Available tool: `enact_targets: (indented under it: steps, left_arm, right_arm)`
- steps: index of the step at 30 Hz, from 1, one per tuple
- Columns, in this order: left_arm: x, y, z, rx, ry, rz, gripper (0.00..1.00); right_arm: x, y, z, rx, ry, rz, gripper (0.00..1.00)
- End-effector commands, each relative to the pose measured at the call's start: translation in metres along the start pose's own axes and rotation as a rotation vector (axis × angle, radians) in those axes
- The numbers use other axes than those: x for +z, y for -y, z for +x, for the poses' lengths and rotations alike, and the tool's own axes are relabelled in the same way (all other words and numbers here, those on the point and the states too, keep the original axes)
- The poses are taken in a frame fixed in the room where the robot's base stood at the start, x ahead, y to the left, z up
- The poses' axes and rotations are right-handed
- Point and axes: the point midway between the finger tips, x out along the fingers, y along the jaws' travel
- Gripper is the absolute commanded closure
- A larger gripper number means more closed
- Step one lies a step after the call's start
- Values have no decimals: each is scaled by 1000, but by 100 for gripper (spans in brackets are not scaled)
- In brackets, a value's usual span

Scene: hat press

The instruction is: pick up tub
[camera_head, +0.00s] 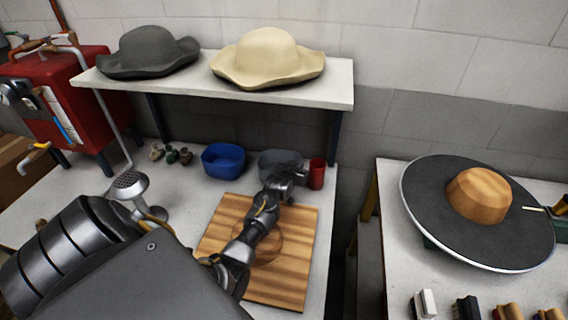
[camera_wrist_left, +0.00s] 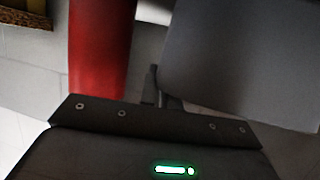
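A grey tub (camera_head: 281,160) stands at the back of the left table, partly hidden behind my left gripper. A blue tub (camera_head: 223,160) stands to its left. My left gripper (camera_head: 297,173) is at the right side of the grey tub, between it and a red cup (camera_head: 316,174). In the left wrist view, the grey tub (camera_wrist_left: 245,62) fills the upper right, close to the dark gripper finger (camera_wrist_left: 155,88). I cannot tell whether the fingers touch or hold its wall. My right gripper is not in view.
The red cup stands close by the gripper, also in the left wrist view (camera_wrist_left: 100,48). A shelf (camera_head: 335,92) with two hats overhangs the table's back. A wooden board (camera_head: 295,255) lies under my arm. A metal stand (camera_head: 130,186) is at left.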

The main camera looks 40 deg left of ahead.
Motion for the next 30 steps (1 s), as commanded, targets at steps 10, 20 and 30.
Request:
enact_targets:
  steps: [10,20,30]
  left_arm:
    - [-15,0,-5,0,-4,0,100]
    - [-62,5,-69,-1,-6,1,100]
    - [-72,13,-147,-1,-2,1,100]
  right_arm:
    - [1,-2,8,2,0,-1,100]
    - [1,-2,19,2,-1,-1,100]
    - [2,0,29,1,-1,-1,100]
